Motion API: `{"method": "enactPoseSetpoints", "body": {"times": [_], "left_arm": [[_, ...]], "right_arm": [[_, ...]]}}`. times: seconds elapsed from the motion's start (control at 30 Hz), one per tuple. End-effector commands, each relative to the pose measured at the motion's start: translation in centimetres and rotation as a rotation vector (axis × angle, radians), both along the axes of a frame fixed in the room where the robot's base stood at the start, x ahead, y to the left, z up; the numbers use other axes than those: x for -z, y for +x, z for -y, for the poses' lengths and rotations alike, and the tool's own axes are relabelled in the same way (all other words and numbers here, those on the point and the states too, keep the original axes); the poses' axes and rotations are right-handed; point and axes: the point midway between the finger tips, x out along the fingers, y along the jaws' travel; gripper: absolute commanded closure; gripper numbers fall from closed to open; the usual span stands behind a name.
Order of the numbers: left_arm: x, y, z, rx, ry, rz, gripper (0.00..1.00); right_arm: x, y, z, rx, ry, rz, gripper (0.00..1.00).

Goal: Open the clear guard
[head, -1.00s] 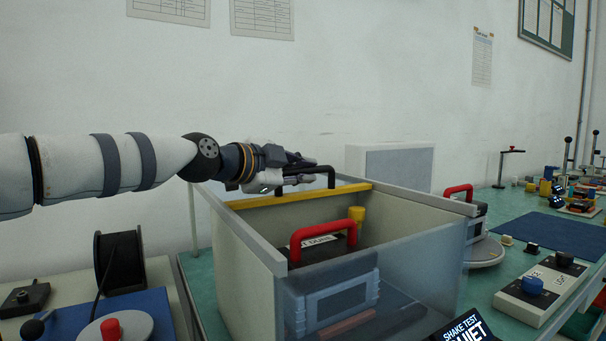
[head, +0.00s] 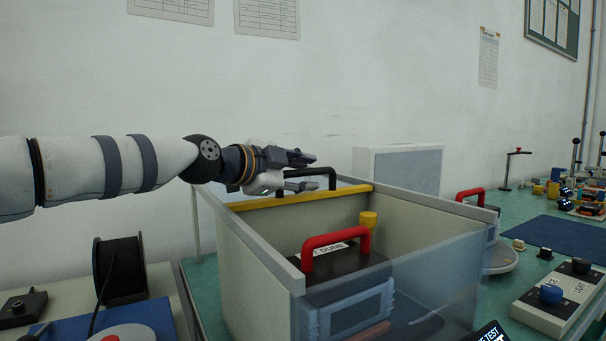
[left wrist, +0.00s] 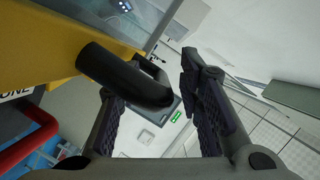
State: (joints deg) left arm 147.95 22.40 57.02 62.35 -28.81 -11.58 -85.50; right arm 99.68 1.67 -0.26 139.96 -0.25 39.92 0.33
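A grey-walled box (head: 245,240) with a see-through front panel (head: 440,290) stands on the green bench. A yellow bar (head: 295,199) with a black handle (head: 330,174) runs along its far top edge. The bar (left wrist: 45,45) and handle (left wrist: 120,75) show close up in the left wrist view, beside a clear pane (left wrist: 120,15). My left gripper (head: 312,173) is open at the handle. In the left wrist view the handle's end lies near the left finger, and I cannot tell whether they touch.
Inside the box are a dark unit with a red handle (head: 335,240) and a yellow knob (head: 368,219). A cable reel (head: 119,270) stands at left. A button panel (head: 558,298) and a blue mat (head: 567,233) lie at right.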

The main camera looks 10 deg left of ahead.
Motion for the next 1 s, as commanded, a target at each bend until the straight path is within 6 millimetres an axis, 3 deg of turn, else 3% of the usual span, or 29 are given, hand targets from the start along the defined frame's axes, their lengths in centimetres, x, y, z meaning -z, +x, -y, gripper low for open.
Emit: {"method": "enactPoseSetpoints", "body": {"times": [0.23, 0.5, 0.63, 1.0], "left_arm": [[-0.5, -1.0, -0.8, -0.001, 0.001, 0.003, 0.67], [-2.0, -6.7, -4.9, 0.000, -0.001, 0.003, 0.67], [-2.4, -8.6, -6.2, 0.000, -0.001, 0.002, 0.67], [-2.6, -9.5, -6.9, 0.000, 0.000, 0.000, 0.67]], "right_arm": [[0.0, 0.0, 0.0, 0.000, 0.000, 0.000, 0.60], [0.0, 0.0, 0.0, 0.000, 0.000, 0.000, 0.60], [0.0, 0.0, 0.0, 0.000, 0.000, 0.000, 0.60], [0.0, 0.0, 0.0, 0.000, 0.000, 0.000, 0.60]]}}
